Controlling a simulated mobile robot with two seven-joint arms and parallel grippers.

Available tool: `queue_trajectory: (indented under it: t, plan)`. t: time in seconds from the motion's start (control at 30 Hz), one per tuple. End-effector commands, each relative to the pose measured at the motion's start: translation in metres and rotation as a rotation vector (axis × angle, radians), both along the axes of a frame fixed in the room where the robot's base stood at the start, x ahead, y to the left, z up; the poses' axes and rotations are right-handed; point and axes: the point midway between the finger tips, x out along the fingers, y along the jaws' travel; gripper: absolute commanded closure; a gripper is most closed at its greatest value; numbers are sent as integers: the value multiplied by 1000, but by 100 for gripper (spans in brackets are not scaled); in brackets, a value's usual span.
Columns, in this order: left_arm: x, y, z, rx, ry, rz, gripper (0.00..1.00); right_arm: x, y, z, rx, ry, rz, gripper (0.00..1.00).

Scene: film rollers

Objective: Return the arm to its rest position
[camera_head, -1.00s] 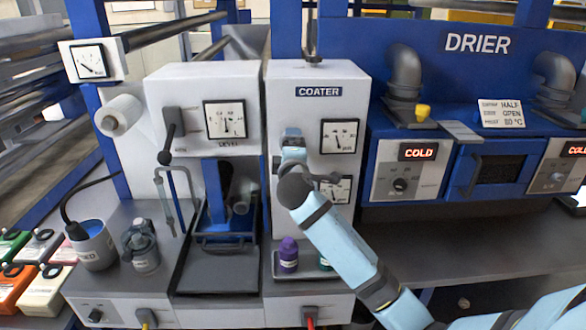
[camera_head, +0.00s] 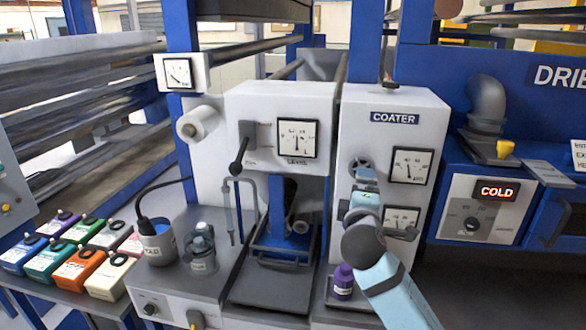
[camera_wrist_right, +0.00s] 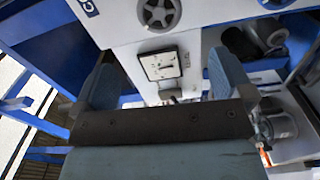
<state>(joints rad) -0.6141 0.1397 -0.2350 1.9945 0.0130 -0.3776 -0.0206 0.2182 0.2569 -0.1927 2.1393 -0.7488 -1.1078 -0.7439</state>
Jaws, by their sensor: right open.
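My right arm, light blue with dark joints, reaches in from the lower right in the head view. Its gripper (camera_head: 365,188) is in front of the white coater (camera_head: 370,110), just below a small round handwheel (camera_head: 359,163) and left of the lower gauge (camera_head: 402,221). In the right wrist view the two fingers of the gripper (camera_wrist_right: 165,82) stand wide apart with nothing between them. Beyond them are a gauge (camera_wrist_right: 160,65) and a handwheel (camera_wrist_right: 160,12). Whether the fingers touch the coater I cannot tell. My left gripper is not in view.
A purple-capped bottle (camera_head: 343,282) stands on a ledge at the coater's foot, close to my forearm. The drier (camera_head: 500,190) is to the right. A grey cup (camera_head: 158,243) and several coloured boxes (camera_head: 85,270) are to the left.

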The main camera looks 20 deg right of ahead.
Motion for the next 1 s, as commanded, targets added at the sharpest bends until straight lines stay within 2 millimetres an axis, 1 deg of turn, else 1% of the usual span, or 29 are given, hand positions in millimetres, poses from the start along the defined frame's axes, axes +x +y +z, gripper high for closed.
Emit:
queue_trajectory:
  t: [0.1,0.17,0.27,0.37,0.4,0.47,0.5,0.57,0.6,0.67,0.7,0.8,0.83,0.9,1.0]
  plan:
    - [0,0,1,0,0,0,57,0,1,-2,5,4,5,2]
    - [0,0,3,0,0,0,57,-1,4,-12,22,14,25,2]
    - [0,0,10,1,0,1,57,-5,18,-47,105,49,96,2]
    - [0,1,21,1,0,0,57,-21,42,-105,267,107,199,2]
    - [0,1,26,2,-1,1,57,-32,54,-131,352,131,241,2]
    - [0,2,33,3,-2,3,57,-54,71,-169,492,166,292,2]
    - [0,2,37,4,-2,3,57,-71,83,-193,594,188,315,2]
    - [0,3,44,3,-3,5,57,-99,99,-225,747,216,338,2]
    - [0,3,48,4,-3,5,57,-119,110,-244,851,233,344,2]
    - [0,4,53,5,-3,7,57,-151,124,-269,1005,252,339,2]
    - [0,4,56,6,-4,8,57,-172,132,-282,1100,260,328,2]
    - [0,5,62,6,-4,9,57,-216,147,-306,1300,269,286,2]
    - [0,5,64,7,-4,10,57,-227,150,-311,1347,269,274,2]
    - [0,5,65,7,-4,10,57,-246,156,-319,1433,266,247,2]
    - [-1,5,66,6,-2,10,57,-261,160,-325,1500,262,223,2]
